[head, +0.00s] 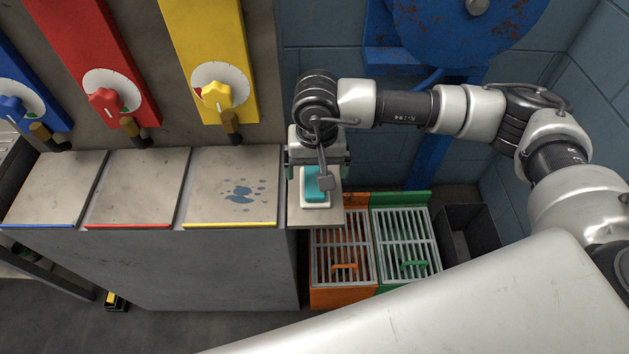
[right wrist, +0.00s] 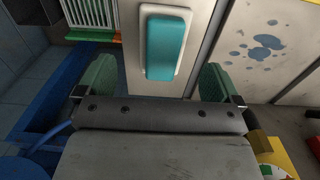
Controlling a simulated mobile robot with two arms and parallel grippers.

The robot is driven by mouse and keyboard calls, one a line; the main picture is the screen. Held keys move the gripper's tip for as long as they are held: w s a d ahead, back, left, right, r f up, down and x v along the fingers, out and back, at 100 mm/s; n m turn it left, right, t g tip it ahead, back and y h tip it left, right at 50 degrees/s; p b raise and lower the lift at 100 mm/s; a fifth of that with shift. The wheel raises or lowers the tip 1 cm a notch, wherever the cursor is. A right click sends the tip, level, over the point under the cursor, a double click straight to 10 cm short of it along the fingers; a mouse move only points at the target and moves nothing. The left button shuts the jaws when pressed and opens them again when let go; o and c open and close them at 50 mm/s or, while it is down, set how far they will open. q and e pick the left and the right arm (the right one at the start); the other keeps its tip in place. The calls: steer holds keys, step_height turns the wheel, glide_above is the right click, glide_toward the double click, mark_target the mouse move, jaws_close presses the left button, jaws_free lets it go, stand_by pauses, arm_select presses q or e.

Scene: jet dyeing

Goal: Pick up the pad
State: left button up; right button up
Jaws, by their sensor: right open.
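The pad is a teal block (head: 315,187) on a white tray (head: 316,206) at the right end of the grey counter. In the right wrist view the teal pad (right wrist: 165,48) lies on its white tray (right wrist: 186,13), ahead of my fingers. My right gripper (head: 317,171) is above the back part of the pad and hides some of it. In the right wrist view its two green fingertips (right wrist: 161,78) are wide apart, with nothing between them, and the pad is in line with the gap. My left gripper is not in view.
Blue, red and yellow panels with dials and taps (head: 219,92) stand behind the counter. Blue wet spots (head: 241,196) mark the section left of the pad. Orange (head: 342,293) and green (head: 405,199) grated bins and a dark open bin (head: 470,232) stand lower, to the right.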

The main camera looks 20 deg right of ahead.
mark_target(315, 179)
steer(key=f, duration=0.3)
steer(key=f+p, duration=0.1)
steer(key=f, duration=0.1)
steer(key=shift+w+a+f, duration=0.1)
steer(key=shift+w+f, duration=0.05)
steer(key=shift+w, duration=0.2)
steer(key=c, duration=1)
step_height(315, 179, up, 4)
steer(key=shift+s+r+b, duration=0.1)
steer(key=shift+r+b, duration=0.1)
steer(key=shift+b, duration=0.3)
steer(key=s+d+r, duration=0.1)
steer(key=s+r, duration=0.1)
steer(key=s, duration=0.1)
steer(key=s+d+r+b, duration=0.1)
steer(key=s+r, duration=0.1)
steer(key=s, duration=0.2)
steer(key=s+d+r, duration=0.2)
steer(key=s, duration=0.1)
steer(key=shift+s+r, duration=0.35)
steer(key=shift+s, duration=0.05)
